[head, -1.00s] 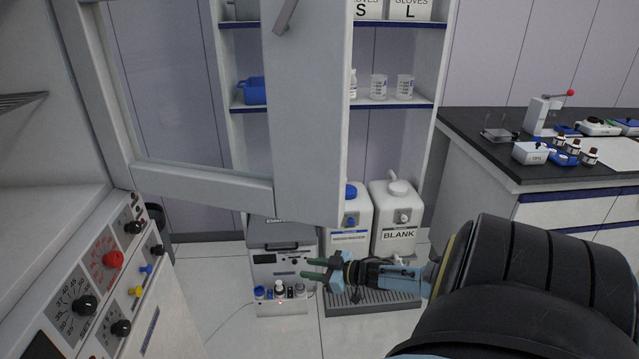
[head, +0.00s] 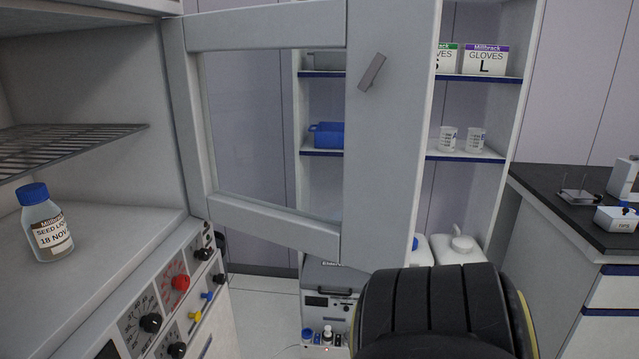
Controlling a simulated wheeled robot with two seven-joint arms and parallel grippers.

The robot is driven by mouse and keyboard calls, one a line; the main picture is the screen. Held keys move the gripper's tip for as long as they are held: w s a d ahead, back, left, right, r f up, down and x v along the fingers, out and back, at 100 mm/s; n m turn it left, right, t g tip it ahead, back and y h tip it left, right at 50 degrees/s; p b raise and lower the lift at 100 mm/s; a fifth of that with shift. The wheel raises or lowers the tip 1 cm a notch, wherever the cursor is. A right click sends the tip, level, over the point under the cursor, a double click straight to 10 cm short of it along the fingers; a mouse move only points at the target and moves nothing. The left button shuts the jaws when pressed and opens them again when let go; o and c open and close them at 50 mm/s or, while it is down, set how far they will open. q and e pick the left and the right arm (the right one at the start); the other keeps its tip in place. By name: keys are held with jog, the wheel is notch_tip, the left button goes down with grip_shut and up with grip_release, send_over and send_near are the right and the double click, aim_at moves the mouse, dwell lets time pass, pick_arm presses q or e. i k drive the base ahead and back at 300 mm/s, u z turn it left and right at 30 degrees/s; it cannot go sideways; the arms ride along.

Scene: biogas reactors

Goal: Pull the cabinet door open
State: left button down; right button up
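The cabinet door (head: 388,150) is a pale grey frame around a glass window (head: 258,135). It stands swung open from the cabinet (head: 110,190) at the left, with a clear gap into the interior. A slanted grey handle (head: 372,73) sits on the door's wide free-side panel. Nothing touches the handle. My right arm's dark, ribbed link fills the lower right, in front of the door's bottom corner. My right gripper is not visible; my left gripper is not in view either.
Inside the cabinet are a wire shelf (head: 65,150) and a blue-capped bottle (head: 46,225). Knobs line its control panel (head: 165,305). Behind the door stand shelves (head: 465,155) with glove boxes and beakers. A dark-topped bench (head: 575,205) is at the right. Some floor (head: 262,310) is clear below the door.

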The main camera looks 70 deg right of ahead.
aim_at(386, 126)
jog(key=u, duration=1.2)
jog(key=k, duration=1.55)
jog(key=z, duration=1.7)
